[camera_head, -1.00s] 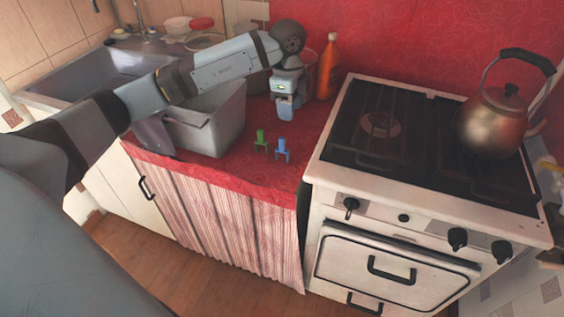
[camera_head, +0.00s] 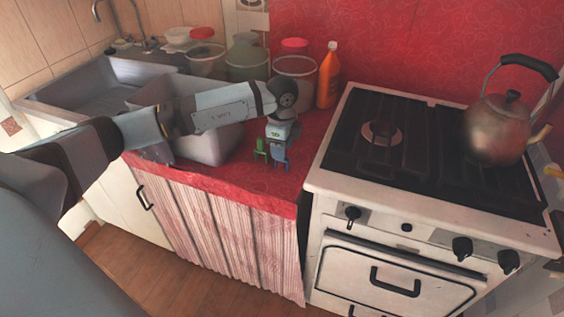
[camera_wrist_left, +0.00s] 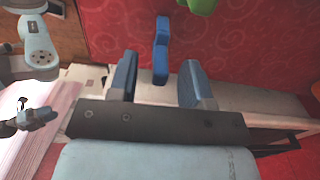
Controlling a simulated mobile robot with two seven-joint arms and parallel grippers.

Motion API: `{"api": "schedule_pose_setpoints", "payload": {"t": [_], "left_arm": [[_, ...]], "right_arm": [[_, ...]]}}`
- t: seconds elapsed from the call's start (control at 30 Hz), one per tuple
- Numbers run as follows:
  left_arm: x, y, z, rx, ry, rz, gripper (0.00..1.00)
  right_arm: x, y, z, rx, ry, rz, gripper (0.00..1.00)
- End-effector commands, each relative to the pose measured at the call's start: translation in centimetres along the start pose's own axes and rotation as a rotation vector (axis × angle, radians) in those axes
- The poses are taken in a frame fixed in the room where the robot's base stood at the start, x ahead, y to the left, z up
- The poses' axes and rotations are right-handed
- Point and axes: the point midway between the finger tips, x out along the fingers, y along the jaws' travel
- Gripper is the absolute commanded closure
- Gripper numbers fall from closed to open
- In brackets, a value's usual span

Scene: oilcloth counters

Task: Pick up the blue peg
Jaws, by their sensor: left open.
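The blue peg (camera_wrist_left: 161,50) shows in the left wrist view in the gap between my left gripper's two blue fingers, toward and beyond their tips. It does not touch either finger. In the head view my left gripper (camera_head: 279,150) is low over the red counter at the blue peg, which it largely hides. The gripper is open and empty. The green peg (camera_head: 261,149) stands just left of it, and a bit of that peg (camera_wrist_left: 201,5) shows at the top of the left wrist view.
A grey bin (camera_head: 213,147) stands left of the pegs, under my left forearm. An orange bottle (camera_head: 328,78) and clear containers (camera_head: 296,77) stand behind. The stove (camera_head: 385,135) with a kettle (camera_head: 497,130) is at the right. The counter's front strip is clear.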

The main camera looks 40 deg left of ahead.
Motion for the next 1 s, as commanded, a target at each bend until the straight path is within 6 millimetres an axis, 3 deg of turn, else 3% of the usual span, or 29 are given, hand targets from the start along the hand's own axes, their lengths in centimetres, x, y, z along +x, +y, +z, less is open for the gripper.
{"api": "schedule_pose_setpoints", "payload": {"t": [0.13, 0.37, 0.57, 1.0], "left_arm": [[2.0, 0.0, 0.0, -0.001, 0.0, 0.001, 0.55], [2.2, 0.0, 0.0, 0.0, 0.0, 0.0, 0.55], [2.2, 0.0, 0.0, 0.0, 0.0, 0.0, 1.0], [1.6, -0.1, 0.0, -0.001, 0.001, -0.002, 1.0]], "right_arm": [[0.1, -0.1, 0.1, 0.001, 0.003, -0.002, 0.57], [0.0, -0.1, -0.1, 0.001, 0.007, -0.003, 0.57], [0.0, -0.1, -0.2, 0.001, 0.007, -0.003, 0.57], [-0.1, -0.1, -0.3, 0.0, 0.009, -0.003, 0.57]]}}
